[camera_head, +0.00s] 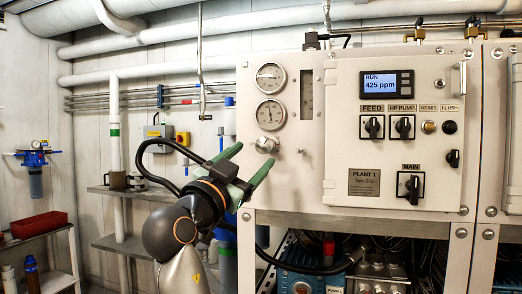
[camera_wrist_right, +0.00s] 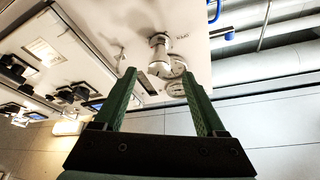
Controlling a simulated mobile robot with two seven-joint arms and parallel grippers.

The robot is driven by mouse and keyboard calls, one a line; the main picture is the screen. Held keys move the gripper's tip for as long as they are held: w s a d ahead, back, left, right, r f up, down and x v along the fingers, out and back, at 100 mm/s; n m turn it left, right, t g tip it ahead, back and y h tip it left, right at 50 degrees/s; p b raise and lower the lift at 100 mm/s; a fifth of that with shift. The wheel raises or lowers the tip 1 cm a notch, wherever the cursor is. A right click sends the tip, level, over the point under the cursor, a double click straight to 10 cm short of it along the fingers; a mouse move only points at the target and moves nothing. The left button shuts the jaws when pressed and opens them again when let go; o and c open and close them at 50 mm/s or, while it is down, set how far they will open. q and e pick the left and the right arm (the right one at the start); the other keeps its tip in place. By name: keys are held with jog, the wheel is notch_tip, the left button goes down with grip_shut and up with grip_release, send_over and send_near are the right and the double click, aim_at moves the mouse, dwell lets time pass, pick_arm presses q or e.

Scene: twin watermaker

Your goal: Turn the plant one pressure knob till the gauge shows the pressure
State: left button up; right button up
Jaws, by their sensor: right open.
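The plant one pressure knob (camera_head: 267,143) is a silvery round knob on the white panel, below two round gauges. The upper gauge (camera_head: 270,77) and lower gauge (camera_head: 269,114) have white dials; their readings are too small to tell. My right gripper (camera_head: 254,155) has green fingers, spread open and empty, just left of and below the knob in the head view. In the right wrist view, the knob (camera_wrist_right: 159,54) stands out from the panel beyond the open fingers (camera_wrist_right: 158,77), apart from them. My left gripper is not in view.
The PLANT 1 control box (camera_head: 394,130) with its lit screen (camera_head: 386,84) and black switches stands right of the gauges. Pumps and hoses fill the space under the panel.

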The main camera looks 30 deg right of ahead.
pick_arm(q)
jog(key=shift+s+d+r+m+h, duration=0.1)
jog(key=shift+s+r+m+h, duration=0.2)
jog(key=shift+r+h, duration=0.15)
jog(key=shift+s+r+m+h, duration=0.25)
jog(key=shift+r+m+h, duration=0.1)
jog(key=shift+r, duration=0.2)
pick_arm(e)
jog(key=v, duration=0.5)
jog(key=shift+s+a+f, duration=0.15)
jog(key=shift+s+a, duration=0.05)
jog(key=shift+a, duration=0.1)
